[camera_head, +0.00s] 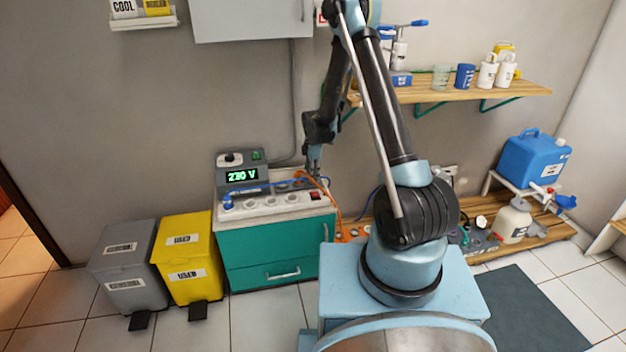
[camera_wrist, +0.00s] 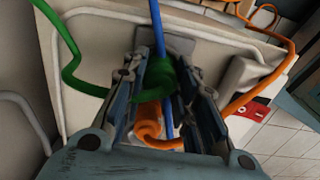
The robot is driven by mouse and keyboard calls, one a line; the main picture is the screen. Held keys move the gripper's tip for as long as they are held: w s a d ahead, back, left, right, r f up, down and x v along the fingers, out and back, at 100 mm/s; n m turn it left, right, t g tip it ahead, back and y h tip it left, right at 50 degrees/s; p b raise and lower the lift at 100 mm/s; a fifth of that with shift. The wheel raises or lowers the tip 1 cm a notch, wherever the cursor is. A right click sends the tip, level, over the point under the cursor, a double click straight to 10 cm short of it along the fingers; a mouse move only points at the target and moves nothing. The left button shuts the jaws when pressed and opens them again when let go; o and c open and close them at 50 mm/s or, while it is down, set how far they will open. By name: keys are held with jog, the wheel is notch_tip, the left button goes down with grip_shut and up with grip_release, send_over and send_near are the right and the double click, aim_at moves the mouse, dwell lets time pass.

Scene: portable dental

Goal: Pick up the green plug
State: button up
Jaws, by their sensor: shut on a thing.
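The green plug (camera_wrist: 176,80) shows in the wrist view between the fingers of my gripper (camera_wrist: 160,82), which is shut on it. A green cord (camera_wrist: 68,45) loops at the left of that view and passes behind the left finger. An orange plug (camera_wrist: 149,116) with an orange cord (camera_wrist: 238,104) lies close below, between the fingers in the picture. A blue cord (camera_wrist: 158,28) runs down beside the green plug. In the head view my gripper (camera_head: 313,165) is at the right end of the white power strip (camera_head: 267,202); the green plug cannot be made out there.
The strip lies on a teal cabinet (camera_head: 278,250), in front of a voltage box (camera_head: 240,172) reading 230 V. A yellow bin (camera_head: 186,250) and a grey bin (camera_head: 124,265) stand left. A wall shelf (camera_head: 450,92) with cups is at the upper right.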

jog(key=shift+r, duration=0.1)
jog(key=shift+r, duration=4.95)
jog(key=shift+s, duration=0.1)
